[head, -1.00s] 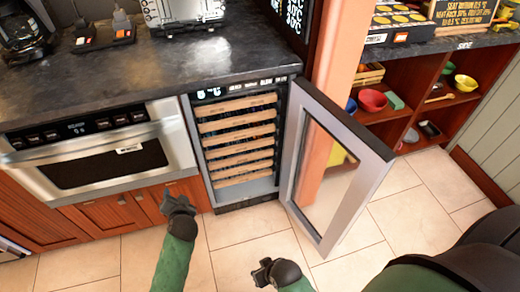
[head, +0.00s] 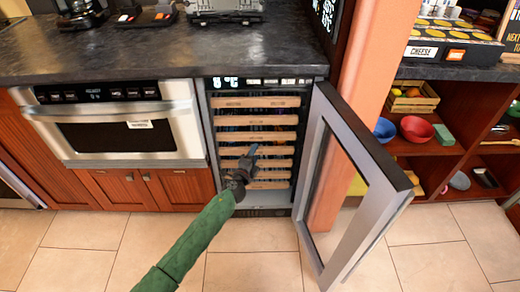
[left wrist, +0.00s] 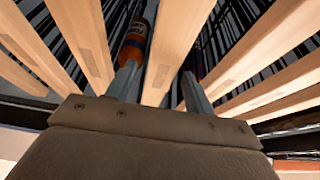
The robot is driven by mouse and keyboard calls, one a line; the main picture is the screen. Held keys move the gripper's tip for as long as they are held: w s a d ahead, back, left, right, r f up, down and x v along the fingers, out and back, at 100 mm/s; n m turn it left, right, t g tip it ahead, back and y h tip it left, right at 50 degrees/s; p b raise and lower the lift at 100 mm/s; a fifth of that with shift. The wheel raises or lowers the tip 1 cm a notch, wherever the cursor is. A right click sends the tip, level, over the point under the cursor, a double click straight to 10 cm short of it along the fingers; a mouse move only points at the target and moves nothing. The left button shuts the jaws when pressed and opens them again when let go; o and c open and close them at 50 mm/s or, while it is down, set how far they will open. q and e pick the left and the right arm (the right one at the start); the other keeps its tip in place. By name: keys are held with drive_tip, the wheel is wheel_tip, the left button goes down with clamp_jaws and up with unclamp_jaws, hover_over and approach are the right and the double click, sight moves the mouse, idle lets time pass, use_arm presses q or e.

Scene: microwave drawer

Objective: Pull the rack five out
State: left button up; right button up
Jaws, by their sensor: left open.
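The wine cooler (head: 205,125) stands open under the counter, with several wooden-fronted racks stacked inside. The fifth rack front from the top (head: 277,163) is partly hidden behind my left gripper (head: 251,153). The gripper is at the rack fronts, around the fourth and fifth. In the left wrist view, the open left gripper (left wrist: 160,85) has one finger on each side of a wooden rack front (left wrist: 165,50), with gaps beside it. I cannot tell for sure which rack this is. My right gripper is out of view.
The cooler's glass door (head: 385,205) is swung open to the right, with its frame close to the opening. An oven (head: 180,155) is at left. Shelves with bowls (head: 416,128) are at right. The tiled floor in front is clear. Bottles (left wrist: 137,40) lie behind the racks.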

use_arm(q)
drive_tip(key=shift+x, duration=2.2)
drive_tip(key=shift+s, duration=0.1)
clamp_jaws()
